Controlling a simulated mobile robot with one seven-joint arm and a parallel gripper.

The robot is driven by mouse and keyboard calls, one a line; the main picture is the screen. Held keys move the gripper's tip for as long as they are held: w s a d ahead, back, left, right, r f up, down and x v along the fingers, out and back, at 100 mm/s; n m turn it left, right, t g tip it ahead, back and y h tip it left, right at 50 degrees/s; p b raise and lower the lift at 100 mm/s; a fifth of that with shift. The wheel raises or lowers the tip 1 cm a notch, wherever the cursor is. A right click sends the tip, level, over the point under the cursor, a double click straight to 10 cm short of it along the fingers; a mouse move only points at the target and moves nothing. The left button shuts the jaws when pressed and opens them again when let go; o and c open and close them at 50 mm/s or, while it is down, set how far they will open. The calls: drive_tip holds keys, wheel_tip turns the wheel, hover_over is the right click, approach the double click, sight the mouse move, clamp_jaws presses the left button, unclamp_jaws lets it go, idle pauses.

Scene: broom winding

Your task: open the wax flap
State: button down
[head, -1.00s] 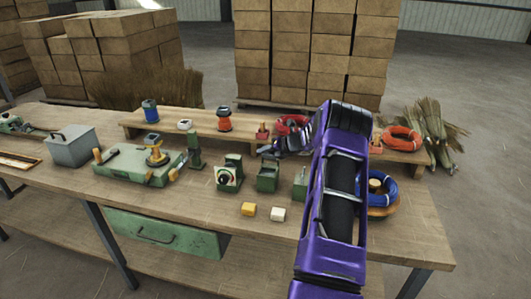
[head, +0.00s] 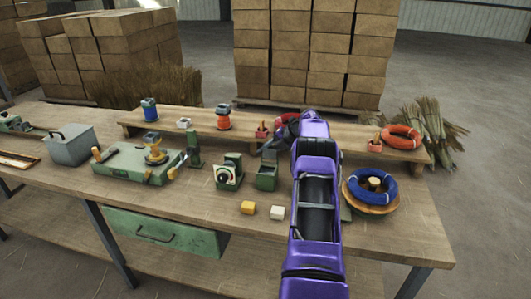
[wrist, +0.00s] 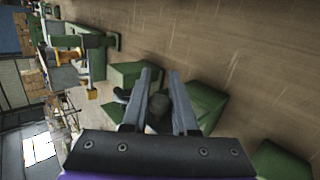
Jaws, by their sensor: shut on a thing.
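Several green housings stand in a row near the middle of the bench. An open-topped green box (head: 266,178) is just in front of my gripper (head: 271,148). In the wrist view, my gripper (wrist: 163,72) has its two fingers a little apart, around a dark rounded piece (wrist: 158,112). A green block (wrist: 138,76) lies on one side of the fingers and another green block (wrist: 206,103) on the other. I cannot clearly make out the wax flap or tell whether it is open. My forearm hides the bench to the right of the green box.
A green machine with a dial (head: 227,173) stands left of the box. A blue coil (head: 370,186) is at right. A raised shelf (head: 345,137) runs behind.

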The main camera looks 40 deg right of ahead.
drive_tip(key=shift+f, duration=0.15)
idle(0.3)
drive_tip(key=c, duration=0.7)
unclamp_jaws()
drive_tip(key=v, duration=1.7)
drive_tip(key=shift+s+d+p, duration=0.1)
drive_tip(key=shift+d+p, duration=0.15)
drive_tip(key=shift+p, duration=0.15)
